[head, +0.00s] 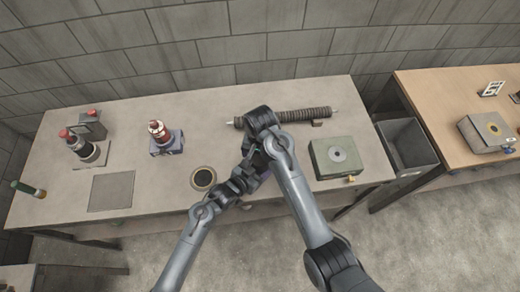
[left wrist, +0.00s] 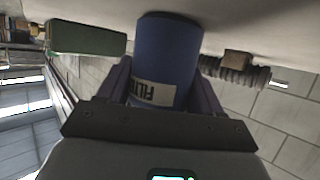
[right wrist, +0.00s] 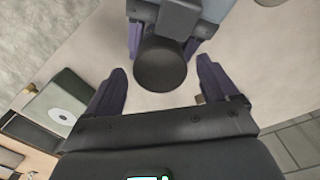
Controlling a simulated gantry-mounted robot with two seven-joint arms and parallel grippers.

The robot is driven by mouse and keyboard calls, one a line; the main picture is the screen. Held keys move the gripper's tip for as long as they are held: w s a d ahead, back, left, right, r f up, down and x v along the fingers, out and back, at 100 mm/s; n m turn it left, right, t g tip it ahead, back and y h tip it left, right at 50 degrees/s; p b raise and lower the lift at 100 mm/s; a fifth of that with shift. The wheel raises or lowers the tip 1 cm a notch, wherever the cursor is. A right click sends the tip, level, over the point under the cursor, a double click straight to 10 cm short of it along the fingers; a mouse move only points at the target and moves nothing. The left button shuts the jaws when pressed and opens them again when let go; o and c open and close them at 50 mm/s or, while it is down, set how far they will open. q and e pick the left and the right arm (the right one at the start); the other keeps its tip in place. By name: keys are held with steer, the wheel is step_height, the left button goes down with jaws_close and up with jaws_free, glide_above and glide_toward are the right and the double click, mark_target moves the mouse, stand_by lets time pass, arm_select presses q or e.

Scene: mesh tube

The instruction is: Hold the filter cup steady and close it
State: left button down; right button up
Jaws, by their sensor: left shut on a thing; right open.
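The filter cup (left wrist: 168,48) is a blue cylinder with a partly readable white label. In the left wrist view it stands between the fingers of my left gripper (left wrist: 165,78), which is shut on it. In the right wrist view the cup's end shows as a dark round face (right wrist: 162,66); I cannot tell whether it is a lid or a dark opening. My right gripper (right wrist: 161,78) is open, its purple fingers apart on either side of this face, with visible gaps. In the head view my arms mostly hide the cup, near the bench's front edge.
A ribbed dark rod (head: 290,115) lies behind my arms. A green box with a round disc (head: 338,156) stands to the right, then a grey bin (head: 408,150). A dark-rimmed round piece (head: 203,178), a red-topped device (head: 160,135) and a flat grey plate (head: 112,191) are left.

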mark_target(259, 174)
steer(key=shift+f, duration=1.2)
steer(key=c, duration=1.1)
steer(key=m, duration=1.3)
steer(key=shift+m, duration=0.3)
steer(key=o, duration=1.2)
